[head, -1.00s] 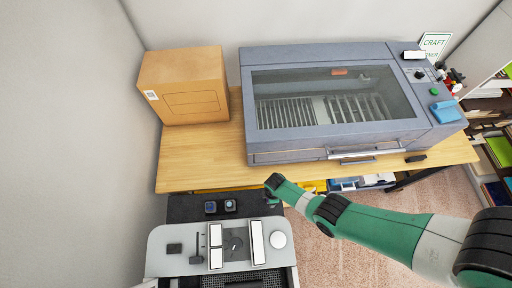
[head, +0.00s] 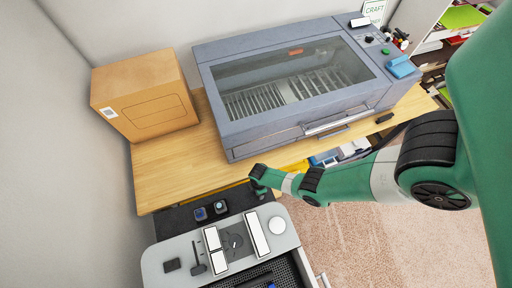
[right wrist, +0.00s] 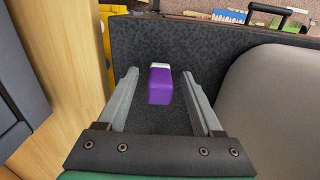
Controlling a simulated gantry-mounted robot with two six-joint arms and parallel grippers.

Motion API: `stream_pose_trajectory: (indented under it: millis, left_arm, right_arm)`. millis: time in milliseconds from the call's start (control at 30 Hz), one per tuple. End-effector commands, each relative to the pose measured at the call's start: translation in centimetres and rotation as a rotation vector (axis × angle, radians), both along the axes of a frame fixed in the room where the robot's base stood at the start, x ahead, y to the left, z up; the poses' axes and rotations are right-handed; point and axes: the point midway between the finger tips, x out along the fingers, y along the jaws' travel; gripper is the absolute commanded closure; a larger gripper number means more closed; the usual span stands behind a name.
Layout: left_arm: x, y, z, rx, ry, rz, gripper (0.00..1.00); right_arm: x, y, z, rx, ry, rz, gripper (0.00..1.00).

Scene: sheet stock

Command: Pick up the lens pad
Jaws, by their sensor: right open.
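A small purple block with a white end (right wrist: 160,85) lies on a dark speckled surface in the right wrist view. It may be the lens pad; no label is readable. My right gripper (right wrist: 160,74) is open, one finger on each side of the block, with gaps on both sides. In the head view my right arm's end (head: 258,180) is over the dark strip (head: 240,198) beside the table; its fingers and the purple block cannot be made out there. My left gripper is not in view.
Two small dark blue-faced blocks (head: 201,214) sit on the dark strip. A grey console (head: 160,258) stands in front. On the wooden table (head: 165,172) are a cardboard box (head: 145,95) and a large grey machine with a glass lid (head: 225,135).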

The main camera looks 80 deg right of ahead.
Motion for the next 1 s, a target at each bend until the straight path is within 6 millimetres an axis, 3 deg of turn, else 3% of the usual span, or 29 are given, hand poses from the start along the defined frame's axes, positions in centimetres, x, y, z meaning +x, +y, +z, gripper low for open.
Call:
stream_pose_trajectory:
  millis: [233,600,1000]
  left_arm:
    - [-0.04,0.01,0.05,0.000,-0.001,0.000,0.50]
    - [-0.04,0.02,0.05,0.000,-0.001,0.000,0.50]
    - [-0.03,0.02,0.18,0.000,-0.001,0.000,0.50]
  right_arm:
    - [0.04,-0.01,0.02,-0.001,-0.001,0.000,0.34]
    - [0.04,0.00,0.01,0.000,0.000,0.000,1.00]
    - [0.04,0.00,0.16,-0.001,-0.001,0.000,1.00]
